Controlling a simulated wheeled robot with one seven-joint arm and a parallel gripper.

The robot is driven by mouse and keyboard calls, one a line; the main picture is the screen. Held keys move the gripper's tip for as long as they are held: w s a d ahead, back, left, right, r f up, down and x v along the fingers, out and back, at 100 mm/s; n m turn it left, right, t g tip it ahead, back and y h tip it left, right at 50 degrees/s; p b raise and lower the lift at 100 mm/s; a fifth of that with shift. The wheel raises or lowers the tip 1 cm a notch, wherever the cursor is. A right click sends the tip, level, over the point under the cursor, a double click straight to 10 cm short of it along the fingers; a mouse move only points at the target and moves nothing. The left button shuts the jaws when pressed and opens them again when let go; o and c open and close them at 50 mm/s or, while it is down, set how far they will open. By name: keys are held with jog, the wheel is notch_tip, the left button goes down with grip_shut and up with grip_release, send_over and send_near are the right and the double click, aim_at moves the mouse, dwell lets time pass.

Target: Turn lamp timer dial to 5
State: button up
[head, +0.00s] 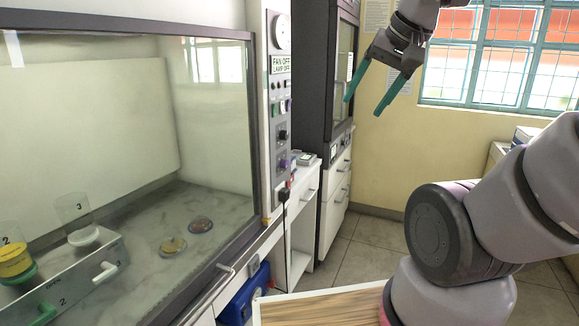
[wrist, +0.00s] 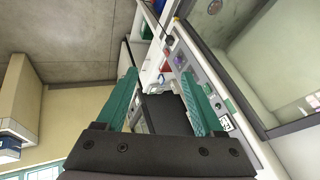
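The control panel (head: 279,110) is a narrow grey strip on the right post of the glass-fronted cabinet. It carries a small display reading FAN OFF, LAMP OFF (head: 283,65), several buttons, a black knob (head: 283,135) and a purple knob (head: 283,163). I cannot read labels that tell which knob is the lamp timer dial, nor its setting. My gripper (head: 364,106) has two teal fingers spread apart, empty, in the air to the right of the panel and touching nothing. In the wrist view the panel (wrist: 204,88) runs slantwise to the right of my gripper (wrist: 158,74).
The cabinet (head: 120,80) has a glass front, with dishes and a numbered rack inside. A dark tall cabinet (head: 312,70) stands behind the panel. A white drawer unit (head: 301,205) is below. A wooden tabletop (head: 320,308) is at the front. The air between gripper and panel looks clear.

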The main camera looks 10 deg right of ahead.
jog(key=w+a+f+m+g+y, duration=0.4)
jog(key=w+a+f+g, duration=0.1)
jog(key=w+f, duration=0.25)
jog(key=m+t+y, duration=0.9)
jog(key=m, duration=0.7)
send_near(288, 165)
jog(key=x, duration=0.8)
jog(key=shift+a+r, duration=0.2)
jog(key=shift+a, duration=0.1)
grip_shut()
